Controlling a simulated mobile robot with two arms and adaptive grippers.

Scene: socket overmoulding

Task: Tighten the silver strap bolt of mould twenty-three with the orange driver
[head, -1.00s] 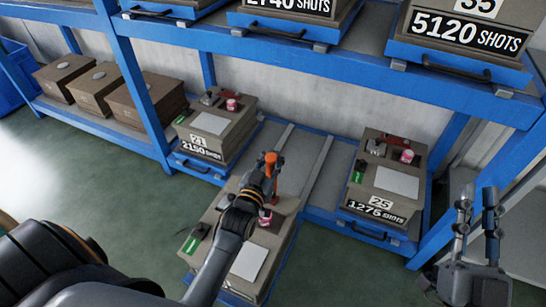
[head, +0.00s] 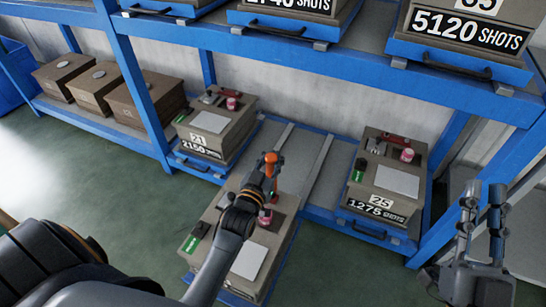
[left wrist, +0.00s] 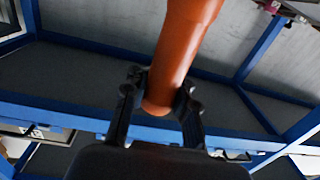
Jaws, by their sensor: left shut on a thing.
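The orange driver (head: 271,159) stands roughly upright over a pulled-out mould box (head: 268,240) in the lower middle. My left gripper (head: 266,182) is shut on the driver; the left wrist view shows the orange handle (left wrist: 180,55) between the two fingers. The box's number is not readable from here, so I cannot confirm it as twenty-three. My arm hides part of its top. The silver strap bolt and the driver's tip cannot be made out. My right gripper (head: 482,208) is open and empty at the right, away from the boxes.
Mould 21 (head: 209,123) sits on the shelf behind left, mould 25 (head: 396,180) to the right. Blue rack posts (head: 143,90) and an upper shelf (head: 350,60) carrying more moulds bound the space. Empty shelf rails (head: 318,165) lie between the pulled-out box and mould 25.

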